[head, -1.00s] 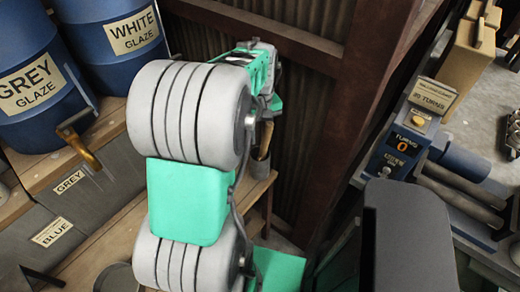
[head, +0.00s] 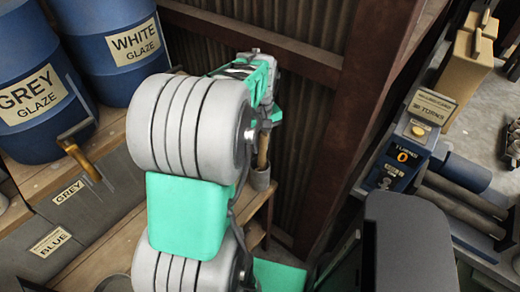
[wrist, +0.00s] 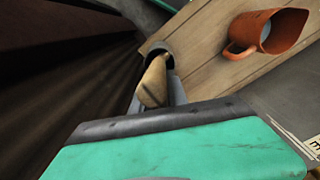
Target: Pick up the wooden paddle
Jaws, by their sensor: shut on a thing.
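The wooden paddle (wrist: 152,84) shows in the wrist view as a pale wooden piece between my grey fingers, in front of a dark round pot opening (wrist: 160,47). My gripper (wrist: 157,98) is shut on the paddle. In the head view the gripper (head: 267,128) is small and partly hidden behind my arm. A wooden handle (head: 263,150) hangs below it, above a grey pot (head: 260,180) at the bench end. I cannot tell whether the paddle's lower end is inside the pot.
An orange jug (wrist: 268,33) stands on the wooden bench (wrist: 205,42). Blue glaze barrels (head: 30,115) stand at the left. A corrugated wall (head: 305,120) and brown post (head: 360,100) are close behind the gripper. A turns counter panel (head: 398,160) is at the right.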

